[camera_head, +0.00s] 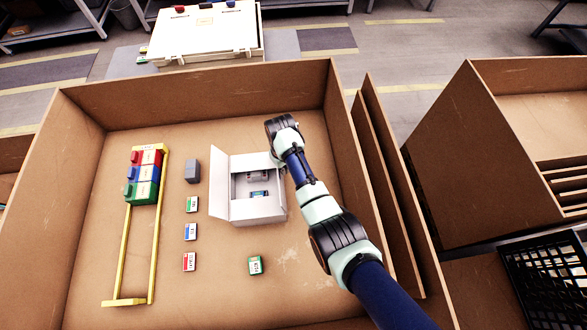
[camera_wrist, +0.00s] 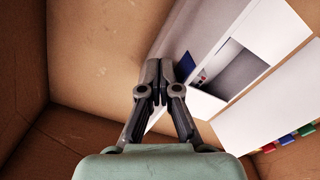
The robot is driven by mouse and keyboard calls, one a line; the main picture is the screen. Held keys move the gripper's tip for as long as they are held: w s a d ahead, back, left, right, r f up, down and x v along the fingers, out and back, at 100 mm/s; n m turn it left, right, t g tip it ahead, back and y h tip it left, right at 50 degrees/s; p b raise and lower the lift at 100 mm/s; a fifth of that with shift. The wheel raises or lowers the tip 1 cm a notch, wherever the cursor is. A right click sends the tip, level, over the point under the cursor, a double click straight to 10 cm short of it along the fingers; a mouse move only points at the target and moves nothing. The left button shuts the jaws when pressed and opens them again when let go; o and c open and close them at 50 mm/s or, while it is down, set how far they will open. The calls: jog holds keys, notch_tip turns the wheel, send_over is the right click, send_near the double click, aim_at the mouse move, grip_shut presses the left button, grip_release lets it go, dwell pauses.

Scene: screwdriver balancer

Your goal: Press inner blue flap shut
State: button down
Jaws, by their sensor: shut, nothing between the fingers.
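A white box (camera_head: 258,208) stands open on the floor of the large brown bin, with a white flap (camera_head: 219,186) spread out to its left. Small dark and blue items show inside it. In the wrist view the box (camera_wrist: 255,48) is at upper right with a grey-shaded opening. A small blue panel (camera_wrist: 187,66), which may be the inner blue flap, shows at the box's edge right beside my fingertips. My gripper (camera_wrist: 158,72) is shut and empty; I cannot tell whether it touches the panel. In the head view my arm hides the fingertips.
The brown bin's right wall (camera_head: 350,150) is close to my arm. A yellow rack (camera_head: 153,225) with red, blue and green blocks (camera_head: 144,173) stands at left. A grey block (camera_head: 192,171) and small labelled boxes (camera_head: 190,232) lie between. The bin's front floor is mostly clear.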

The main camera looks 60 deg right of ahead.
jog(key=w+a+b, duration=0.2)
jog(key=w+a, duration=0.1)
jog(key=w, duration=0.2)
jog(key=shift+w+a, duration=0.25)
jog(key=shift+w, duration=0.05)
jog(key=shift+f, duration=0.1)
dwell(0.4)
notch_tip(320, 180, down, 6)
jog(key=b, duration=0.6)
notch_tip(320, 180, up, 7)
jog(key=p, duration=0.8)
jog(key=shift+s+d+p, duration=0.25)
jog(key=shift+s+p, duration=0.1)
jog(key=shift+s, duration=0.05)
dwell(1.7)
